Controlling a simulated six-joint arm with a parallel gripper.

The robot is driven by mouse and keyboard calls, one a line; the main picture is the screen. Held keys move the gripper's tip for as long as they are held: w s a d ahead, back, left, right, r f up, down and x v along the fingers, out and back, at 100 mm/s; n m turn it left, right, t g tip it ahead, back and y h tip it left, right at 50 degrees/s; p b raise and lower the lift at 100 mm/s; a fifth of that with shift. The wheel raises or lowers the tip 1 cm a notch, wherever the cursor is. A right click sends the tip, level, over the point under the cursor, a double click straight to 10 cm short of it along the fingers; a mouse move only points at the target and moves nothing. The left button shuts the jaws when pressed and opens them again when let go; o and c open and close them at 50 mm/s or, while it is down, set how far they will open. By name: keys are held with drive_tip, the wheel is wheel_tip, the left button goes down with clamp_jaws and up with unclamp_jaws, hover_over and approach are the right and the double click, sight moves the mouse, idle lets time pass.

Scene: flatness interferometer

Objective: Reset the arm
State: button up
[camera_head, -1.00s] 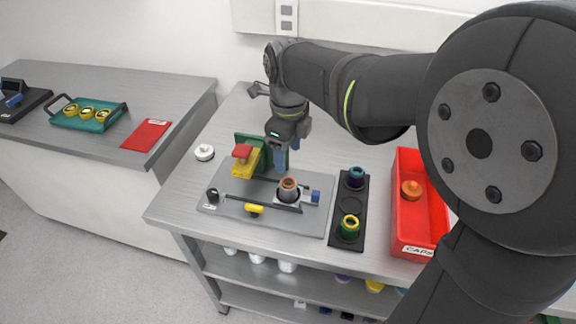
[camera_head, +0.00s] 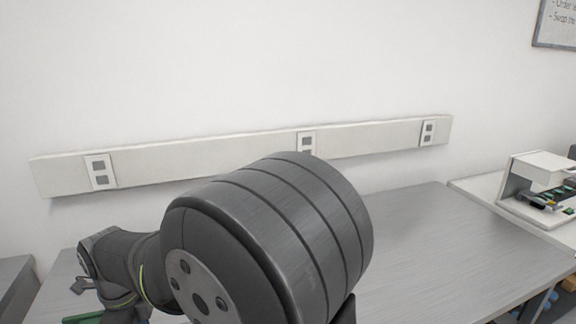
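My arm fills the lower middle of the view, with a large dark grey joint in front and the wrist links at the lower left. My gripper's fingers are below the bottom edge of the picture, so I cannot see whether they hold anything. A sliver of a green part (camera_head: 84,319) shows at the bottom left edge beside my wrist. The rest of the workbench fixture is out of view.
The grey metal bench top (camera_head: 440,240) is bare to the right of my arm. A white wall rail (camera_head: 240,150) with sockets runs behind it. A white device (camera_head: 540,172) stands on another bench at the far right.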

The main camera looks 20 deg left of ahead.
wheel_tip(320, 180, down, 6)
drive_tip(key=shift+r, duration=1.9)
drive_tip(key=shift+f, duration=0.15)
